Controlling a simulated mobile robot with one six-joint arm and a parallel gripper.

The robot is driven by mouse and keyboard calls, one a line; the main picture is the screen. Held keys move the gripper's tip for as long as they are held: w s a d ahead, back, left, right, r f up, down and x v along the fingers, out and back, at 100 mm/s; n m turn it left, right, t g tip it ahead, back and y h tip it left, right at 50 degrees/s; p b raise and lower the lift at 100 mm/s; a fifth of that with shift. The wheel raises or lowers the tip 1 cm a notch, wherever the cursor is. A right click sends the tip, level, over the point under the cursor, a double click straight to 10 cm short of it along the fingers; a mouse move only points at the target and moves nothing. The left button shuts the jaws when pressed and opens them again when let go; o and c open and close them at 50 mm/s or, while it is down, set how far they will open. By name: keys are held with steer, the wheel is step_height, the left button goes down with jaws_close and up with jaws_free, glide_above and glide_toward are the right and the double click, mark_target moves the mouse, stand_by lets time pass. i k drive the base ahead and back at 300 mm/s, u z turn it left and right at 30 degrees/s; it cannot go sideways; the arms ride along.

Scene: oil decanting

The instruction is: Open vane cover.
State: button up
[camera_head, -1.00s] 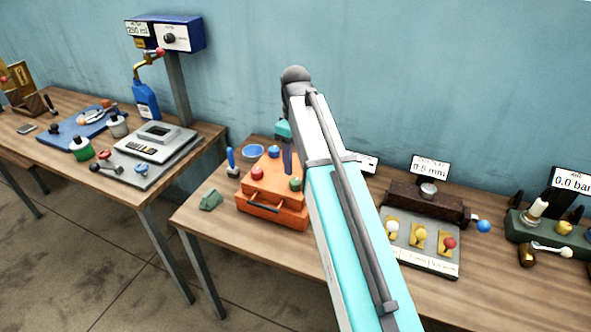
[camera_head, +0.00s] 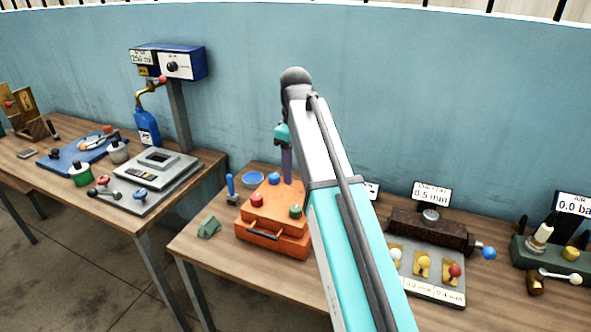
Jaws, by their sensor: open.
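My gripper (camera_head: 287,167) hangs at the end of my arm, pointing down over the back part of an orange box (camera_head: 273,236). It is seen nearly edge-on as a narrow dark purple shape, and no object shows in it. The box has a front handle and red, blue and green knobs (camera_head: 257,201) on top. No part is clearly marked as the vane cover, so I cannot tell which it is. My arm hides the table and whatever lies right of the box.
Right of my arm stand a rusty block (camera_head: 430,232) with a 0.5 mm display and a green unit (camera_head: 550,253). A gap separates the left table.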

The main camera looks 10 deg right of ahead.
mark_target(273, 215)
steer(key=k, duration=0.95)
